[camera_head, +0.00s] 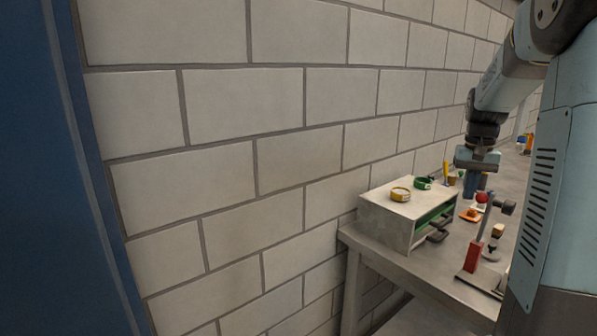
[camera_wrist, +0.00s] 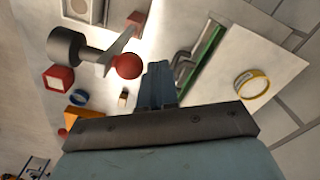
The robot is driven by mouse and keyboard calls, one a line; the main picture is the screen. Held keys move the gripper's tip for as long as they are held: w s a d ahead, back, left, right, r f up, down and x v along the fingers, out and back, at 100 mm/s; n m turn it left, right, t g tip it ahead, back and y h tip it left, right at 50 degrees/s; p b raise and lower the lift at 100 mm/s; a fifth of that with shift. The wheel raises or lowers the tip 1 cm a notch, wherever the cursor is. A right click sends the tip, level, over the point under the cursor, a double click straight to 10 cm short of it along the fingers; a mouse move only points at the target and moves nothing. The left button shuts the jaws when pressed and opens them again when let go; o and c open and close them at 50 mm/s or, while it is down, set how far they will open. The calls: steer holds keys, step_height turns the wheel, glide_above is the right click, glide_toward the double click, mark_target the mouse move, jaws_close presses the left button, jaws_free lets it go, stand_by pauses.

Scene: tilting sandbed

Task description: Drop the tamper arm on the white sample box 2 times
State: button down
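The tamper has a red post (camera_head: 472,257) and a raised, tilted grey arm with a red ball knob (camera_head: 481,197) and a dark cylinder (camera_head: 508,207) at its upper end. In the wrist view the red knob (camera_wrist: 127,66) and dark cylinder (camera_wrist: 66,46) show left of my fingers. My gripper (camera_head: 472,186) points down just above and beside the knob, in front of the wall. In the wrist view its blue fingers (camera_wrist: 157,80) look closed together with nothing between them. A pale square thing (camera_wrist: 85,10) at the top may be the white sample box; I cannot be sure.
A grey-white cabinet (camera_head: 385,223) with a green drawer stands left of the tamper. A yellow ring (camera_head: 401,194) and a green ring (camera_head: 423,183) lie on it. A red-and-white cube (camera_wrist: 58,78) and an orange block (camera_wrist: 82,114) lie nearby. The brick wall is close behind.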

mark_target(491, 195)
steer(key=shift+s+d, duration=0.8)
steer(key=shift+s, duration=0.25)
steer(key=shift+s+d, duration=0.8)
steer(key=shift+s, duration=0.2)
steer(key=shift+r, duration=4)
steer(key=shift+a, duration=0.1)
steer(key=s+a+f+n+t, duration=0.2)
steer(key=s+a, duration=0.8)
steer(key=a, duration=0.1)
steer(key=s+a+f+n+t, duration=0.2)
steer(key=s+a+t, duration=0.1)
steer(key=s+a, duration=0.7)
steer(key=shift+s+a+t, duration=0.3)
steer(key=shift+a, duration=0.55)
